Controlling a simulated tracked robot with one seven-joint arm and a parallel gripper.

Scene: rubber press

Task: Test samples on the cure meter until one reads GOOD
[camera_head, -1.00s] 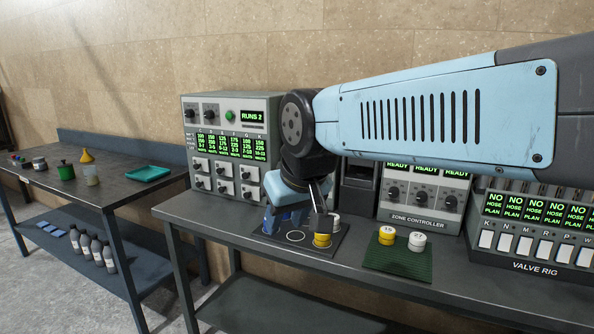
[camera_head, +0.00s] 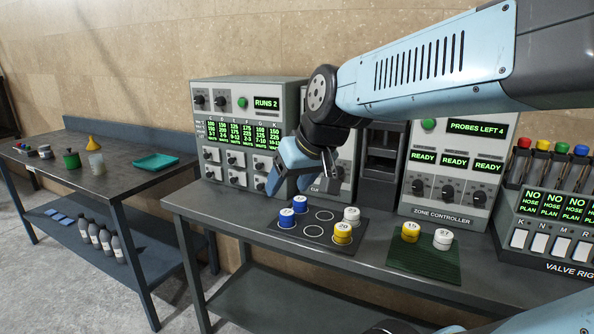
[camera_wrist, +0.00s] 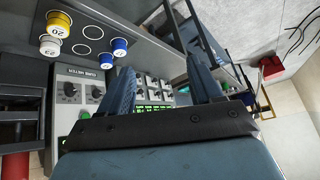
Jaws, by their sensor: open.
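My gripper (camera_head: 304,184) is open and empty, above the back left of the dark sample board (camera_head: 318,215). Its spread fingers also show in the wrist view (camera_wrist: 162,72). Two blue samples (camera_head: 286,217) (camera_head: 300,204) stand at the board's left. A yellow sample marked 20 (camera_head: 343,233) and a white sample (camera_head: 352,215) stand at its right, with empty rings between. The wrist view shows the white one marked 23 (camera_wrist: 50,46). The cure meter (camera_wrist: 86,90) is behind my gripper; its screen is not readable.
A yellow sample marked 15 (camera_head: 410,231) and a white sample (camera_head: 443,239) stand on a green mat (camera_head: 424,262). A panel reading RUNS 2 (camera_head: 266,103), the zone controller (camera_head: 449,180) and the valve rig (camera_head: 550,220) line the bench back. A side table (camera_head: 110,178) stands left.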

